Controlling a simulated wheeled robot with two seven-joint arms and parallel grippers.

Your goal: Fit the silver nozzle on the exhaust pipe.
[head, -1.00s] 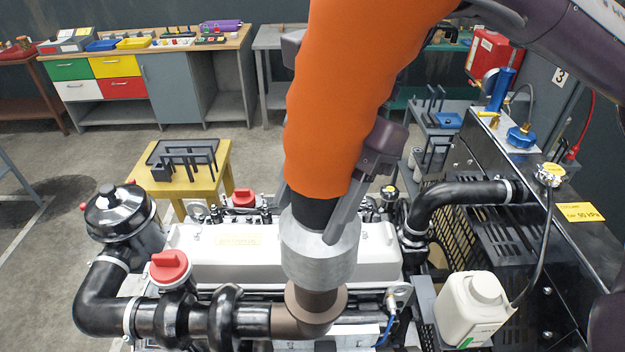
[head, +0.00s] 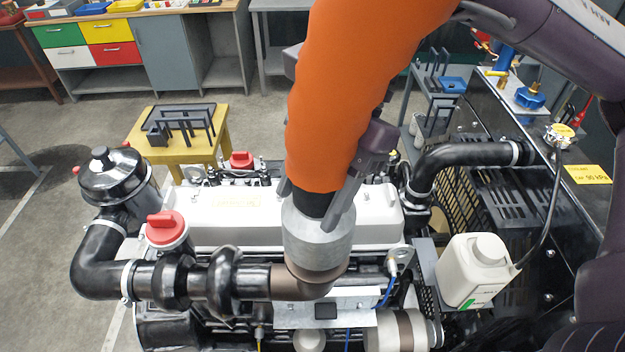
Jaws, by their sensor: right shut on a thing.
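The silver nozzle (head: 318,242) is a grey metal cuff at the lower end of a thick orange hose (head: 360,90). It hangs upright over the brown exhaust pipe (head: 300,287), an elbow whose mouth turns up at the engine's front. The nozzle's lower edge covers the mouth, with brown pipe showing just below it. I cannot tell how deep the overlap is. My right gripper (head: 312,200) is shut on the nozzle's upper part, its fingers on either side; the hose hides much of it. My left gripper is not in view.
The white engine cover (head: 235,215) lies right behind the nozzle. A red cap (head: 165,228) and black air filter (head: 118,175) stand left. A white bottle (head: 475,270) and black pipe (head: 460,157) are at right. A yellow stand (head: 180,152) is behind the engine.

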